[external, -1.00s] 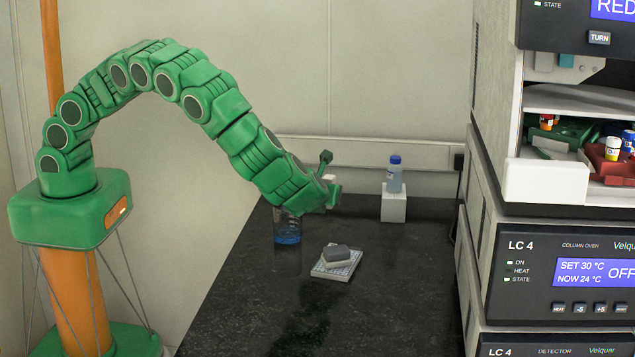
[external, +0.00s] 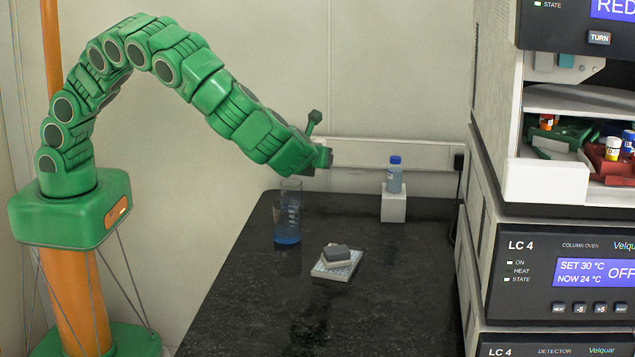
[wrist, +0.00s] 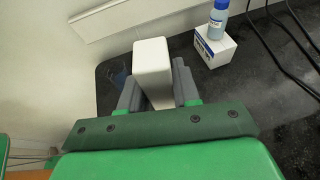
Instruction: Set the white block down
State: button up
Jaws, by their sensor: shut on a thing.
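The white block (wrist: 152,62) stands between the two grey fingers of my gripper (wrist: 156,85) in the wrist view, and the jaws are shut on it. Its far end sticks out past the fingertips. In the external view my gripper (external: 322,143) is raised above the back of the dark bench (external: 390,300), right of the glass beaker and left of the bottle. The block cannot be made out clearly there against the pale wall.
A beaker with blue liquid (external: 288,225) stands at the bench's left. A bottle (external: 394,178) stands on a white box (external: 393,205) at the back right. A grey block (external: 337,256) rests on a pale plate (external: 345,270). Instruments (external: 560,270) line the right; the front bench is clear.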

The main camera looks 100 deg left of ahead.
jog(key=s+d+m+t, duration=0.1)
jog(key=s+d, duration=0.6)
jog(key=s, duration=0.6)
jog(key=s+d+m+t, duration=0.1)
jog(key=s+d, duration=0.6)
jog(key=s, duration=0.6)
send_over(258, 269)
jog(key=s, duration=0.2)
jog(key=shift+h, duration=0.4)
jog(key=f, duration=1.2)
jog(key=shift+w+a+f, duration=0.15)
jog(key=shift+a+f, duration=0.05)
jog(key=shift+f, duration=0.15)
jog(key=shift+w+d+f, duration=0.2)
jog(key=shift+w+f, duration=0.6)
jog(key=shift+f, duration=1.7)
jog(key=shift+t, duration=0.3)
